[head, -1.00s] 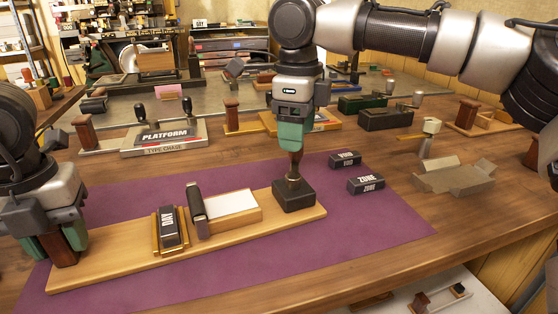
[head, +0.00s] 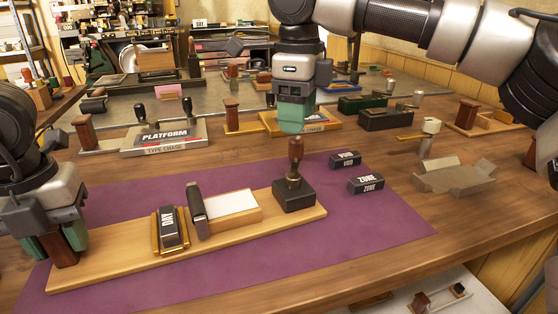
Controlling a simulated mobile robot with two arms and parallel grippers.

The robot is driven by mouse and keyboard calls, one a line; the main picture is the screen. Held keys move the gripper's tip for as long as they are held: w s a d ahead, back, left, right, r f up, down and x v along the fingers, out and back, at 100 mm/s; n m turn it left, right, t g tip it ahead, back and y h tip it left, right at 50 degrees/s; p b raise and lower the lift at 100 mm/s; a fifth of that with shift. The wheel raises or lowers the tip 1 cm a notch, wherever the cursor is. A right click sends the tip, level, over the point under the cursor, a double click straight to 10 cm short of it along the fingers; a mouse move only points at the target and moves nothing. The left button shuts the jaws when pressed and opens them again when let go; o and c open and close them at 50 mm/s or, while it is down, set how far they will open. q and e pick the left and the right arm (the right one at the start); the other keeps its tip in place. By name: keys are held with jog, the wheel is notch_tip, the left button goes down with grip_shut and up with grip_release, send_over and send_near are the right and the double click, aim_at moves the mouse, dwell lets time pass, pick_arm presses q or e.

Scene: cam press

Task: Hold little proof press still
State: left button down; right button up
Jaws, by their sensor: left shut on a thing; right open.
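The little proof press is a long light wooden board (head: 120,268) on a purple mat. On it are a black DAY block (head: 168,227) in a wooden holder, a dark roller-like bar (head: 197,203), a white pad on a wooden block (head: 232,203), and a black stamp base (head: 294,195) with a brown wooden handle (head: 296,153) standing upright. My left gripper (head: 55,247) is shut on the brown wooden post (head: 66,252) at the board's left end. My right gripper (head: 293,125) is open just above the handle, apart from it or barely clear; its fingers look green.
Two black blocks, VOID (head: 345,159) and ZONE (head: 365,185), lie on the purple mat (head: 390,225) to the right. A PLATFORM type chase (head: 165,138) stands behind. The mat's front right is clear.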

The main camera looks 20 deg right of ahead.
jog(key=shift+r, duration=2.4)
notch_tip(320, 180, up, 12)
